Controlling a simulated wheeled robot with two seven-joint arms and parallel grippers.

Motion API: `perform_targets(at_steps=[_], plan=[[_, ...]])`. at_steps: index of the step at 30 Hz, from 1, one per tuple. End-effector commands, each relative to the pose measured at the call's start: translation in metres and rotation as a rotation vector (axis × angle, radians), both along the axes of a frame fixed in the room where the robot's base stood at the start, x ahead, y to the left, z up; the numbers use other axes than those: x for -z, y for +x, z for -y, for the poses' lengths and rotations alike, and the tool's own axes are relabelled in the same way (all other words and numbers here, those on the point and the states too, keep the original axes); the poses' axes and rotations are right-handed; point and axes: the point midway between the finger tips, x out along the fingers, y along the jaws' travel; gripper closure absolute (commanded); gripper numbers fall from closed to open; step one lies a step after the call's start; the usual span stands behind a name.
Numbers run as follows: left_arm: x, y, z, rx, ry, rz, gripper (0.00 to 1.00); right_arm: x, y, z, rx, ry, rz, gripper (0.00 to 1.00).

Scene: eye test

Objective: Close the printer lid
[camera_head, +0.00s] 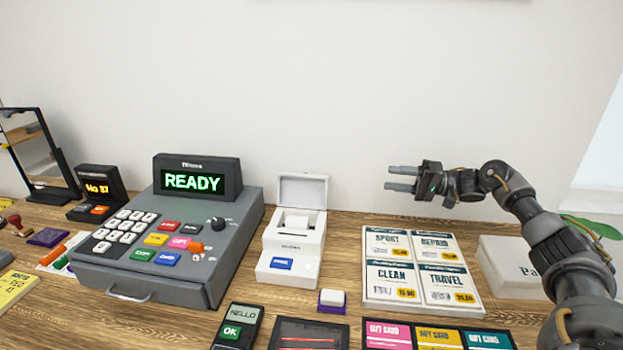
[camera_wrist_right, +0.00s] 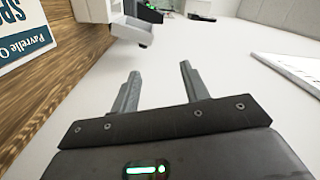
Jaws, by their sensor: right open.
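The small white receipt printer (camera_head: 291,262) stands on the table in the middle of the head view, with a blue button on its front. Its lid (camera_head: 303,190) is raised upright at the back, and a white paper roll (camera_head: 297,222) shows in the open bay. My right gripper (camera_head: 390,178) is open and empty. It is in the air to the right of the lid, apart from it, with its fingers pointing left. In the right wrist view its two fingers (camera_wrist_right: 160,70) are spread, and part of the printer (camera_wrist_right: 128,25) shows beyond them. My left gripper is not in view.
A grey cash register (camera_head: 180,235) reading READY stands left of the printer. A board of cards (camera_head: 367,296) lies to the right, below my right arm, beside a white box (camera_head: 500,262). A card terminal (camera_head: 236,325) and a dark tray are in front. A plain wall is behind.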

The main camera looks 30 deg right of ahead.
Motion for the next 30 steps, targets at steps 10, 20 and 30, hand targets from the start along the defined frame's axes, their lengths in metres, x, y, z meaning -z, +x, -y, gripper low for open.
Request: perform_targets(at_steps=[10, 20, 30], plan=[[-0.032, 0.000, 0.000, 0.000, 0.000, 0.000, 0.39, 0.035, 0.027, -0.059, 0.056, 0.131, -0.135, 0.99], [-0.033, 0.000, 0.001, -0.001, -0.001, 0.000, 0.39, 0.049, 0.065, -0.041, 0.336, 0.299, -0.429, 1.00], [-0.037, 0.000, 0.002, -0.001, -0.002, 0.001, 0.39, 0.049, 0.078, -0.049, 0.337, 0.316, -0.446, 1.00]])
